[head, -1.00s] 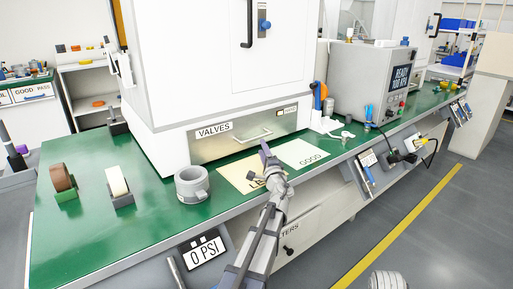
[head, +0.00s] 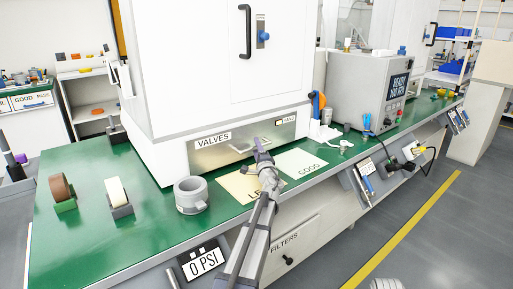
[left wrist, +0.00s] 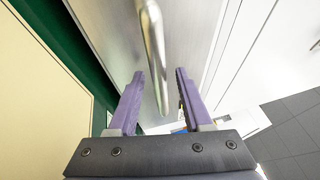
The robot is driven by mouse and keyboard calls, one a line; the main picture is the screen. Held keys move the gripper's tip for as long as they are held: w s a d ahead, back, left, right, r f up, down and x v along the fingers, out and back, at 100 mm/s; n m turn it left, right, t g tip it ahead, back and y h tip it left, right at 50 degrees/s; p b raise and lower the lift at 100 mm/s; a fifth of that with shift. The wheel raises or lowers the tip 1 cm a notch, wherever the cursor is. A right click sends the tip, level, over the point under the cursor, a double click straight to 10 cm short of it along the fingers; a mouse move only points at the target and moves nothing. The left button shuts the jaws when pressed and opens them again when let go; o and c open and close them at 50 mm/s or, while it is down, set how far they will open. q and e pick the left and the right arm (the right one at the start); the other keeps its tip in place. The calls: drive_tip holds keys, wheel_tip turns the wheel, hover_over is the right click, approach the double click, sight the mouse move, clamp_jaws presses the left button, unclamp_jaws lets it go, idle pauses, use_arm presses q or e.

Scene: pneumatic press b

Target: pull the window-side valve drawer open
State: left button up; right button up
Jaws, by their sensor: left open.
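The valve drawer (head: 285,132) is a brushed metal front labelled VALVES, low in the white cabinet above the green bench. It looks flush with the cabinet. Its bar handle (head: 236,149) is partly hidden by my left gripper (head: 258,144), which is at the drawer front. In the left wrist view, the purple fingers of my left gripper (left wrist: 159,88) are open. The handle (left wrist: 154,45) runs into the gap between them, with space visible on both sides. I cannot tell whether either finger touches the drawer face. My right gripper is not in view.
On the bench, a grey ring-shaped part (head: 191,196) stands left of the drawer. A cream sheet (head: 232,185) and a GOOD sheet (head: 305,163) lie in front of it. Two tape rolls (head: 118,192) stand farther left. A grey READY machine (head: 362,85) stands right.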

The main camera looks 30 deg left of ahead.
use_arm(q)
clamp_jaws()
idle(0.4)
idle(1.0)
